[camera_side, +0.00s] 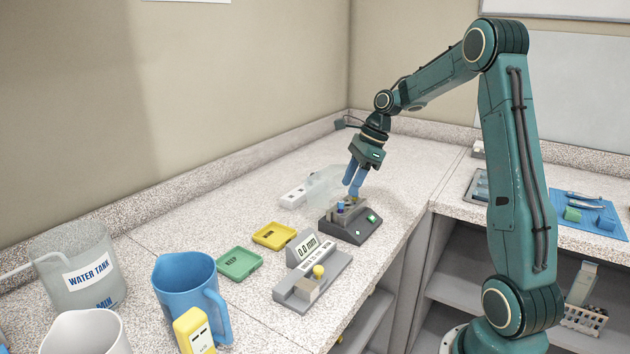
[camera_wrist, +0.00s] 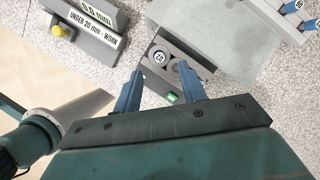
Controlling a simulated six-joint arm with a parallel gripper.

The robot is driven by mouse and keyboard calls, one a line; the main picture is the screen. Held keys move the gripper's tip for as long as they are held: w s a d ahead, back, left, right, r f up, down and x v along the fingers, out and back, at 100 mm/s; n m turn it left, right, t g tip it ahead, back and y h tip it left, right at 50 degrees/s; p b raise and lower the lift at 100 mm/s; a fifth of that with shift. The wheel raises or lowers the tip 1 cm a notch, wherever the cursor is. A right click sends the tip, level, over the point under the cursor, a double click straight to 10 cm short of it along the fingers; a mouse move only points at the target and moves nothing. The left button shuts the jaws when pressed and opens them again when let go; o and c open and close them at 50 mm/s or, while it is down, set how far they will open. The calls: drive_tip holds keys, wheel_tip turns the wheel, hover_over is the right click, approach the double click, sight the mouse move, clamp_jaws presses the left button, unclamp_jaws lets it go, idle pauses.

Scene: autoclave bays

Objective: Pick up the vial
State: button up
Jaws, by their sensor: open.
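A small dark grey device (camera_side: 347,229) with a green lit button stands on the counter. It also shows in the wrist view (camera_wrist: 150,88). One of these may be the vial; I cannot tell which.
A clear curved shield (camera_side: 322,183) stands close behind the device. A grey gauge (camera_side: 312,270) with a yellow knob is in front. Yellow (camera_side: 273,236) and green (camera_side: 239,263) trays, a blue jug (camera_side: 186,284) and a water tank (camera_side: 80,270) are at left.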

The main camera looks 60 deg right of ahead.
sight(343, 202)
drive_tip(key=shift+x, duration=2.6)
drive_tip(key=shift+w+a+r, duration=0.1)
drive_tip(key=shift+a, duration=0.05)
clamp_jaws()
